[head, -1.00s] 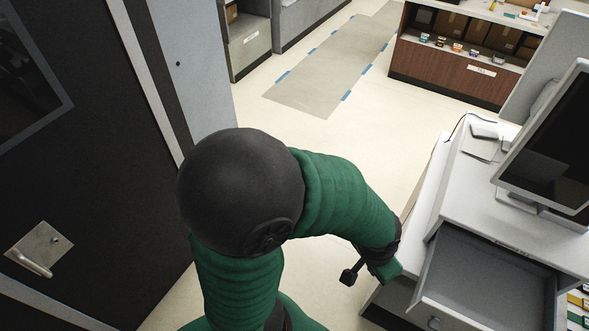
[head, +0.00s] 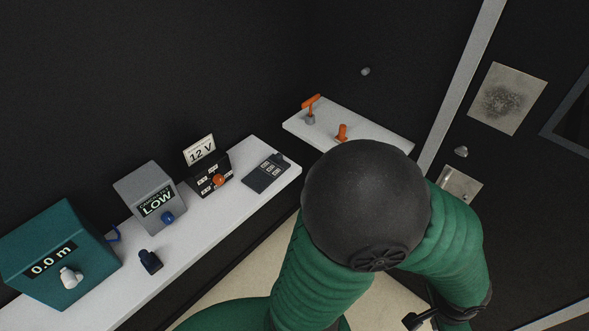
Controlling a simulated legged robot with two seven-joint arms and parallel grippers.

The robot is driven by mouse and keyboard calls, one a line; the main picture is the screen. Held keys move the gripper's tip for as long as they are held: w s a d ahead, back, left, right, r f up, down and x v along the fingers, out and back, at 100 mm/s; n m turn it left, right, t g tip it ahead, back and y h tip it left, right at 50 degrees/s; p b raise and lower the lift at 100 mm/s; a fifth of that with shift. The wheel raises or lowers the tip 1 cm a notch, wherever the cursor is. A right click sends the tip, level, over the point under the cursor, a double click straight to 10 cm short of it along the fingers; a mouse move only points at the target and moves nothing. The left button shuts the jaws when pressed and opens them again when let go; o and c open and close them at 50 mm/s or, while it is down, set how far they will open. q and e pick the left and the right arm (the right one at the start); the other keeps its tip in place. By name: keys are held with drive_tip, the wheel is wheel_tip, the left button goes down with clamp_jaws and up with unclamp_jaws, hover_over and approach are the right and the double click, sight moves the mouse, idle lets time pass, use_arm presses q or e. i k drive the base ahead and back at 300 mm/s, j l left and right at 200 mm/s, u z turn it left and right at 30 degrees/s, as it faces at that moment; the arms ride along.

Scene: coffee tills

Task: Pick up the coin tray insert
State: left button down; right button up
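I see no coin tray insert in the head view. One of my arms, green with a round black elbow, rises from the bottom edge and bends down to the right. I take it for my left arm. Its gripper (head: 422,319) shows only as a small dark piece at the bottom edge, mostly cut off. I cannot tell whether it is open or shut, and I see nothing held there. My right gripper is not in view.
A white shelf (head: 215,232) along the dark wall carries a teal box (head: 95,262), a grey box (head: 140,190), a black 12 V box (head: 207,182) and a dark keypad (head: 266,172). A second shelf (head: 365,133) holds orange levers. A door stands right.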

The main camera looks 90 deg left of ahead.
sight(260, 179)
drive_tip(key=k+l+u, duration=0.1)
drive_tip(key=u, duration=2.85)
drive_tip(key=i+l+u, duration=0.1)
drive_tip(key=u, duration=0.85)
drive_tip(key=i+l+u, duration=0.15)
drive_tip(key=l+u, duration=0.5)
drive_tip(key=l, duration=0.25)
drive_tip(key=i+l+u, duration=0.1)
drive_tip(key=l+u, duration=0.25)
drive_tip(key=l, duration=0.85)
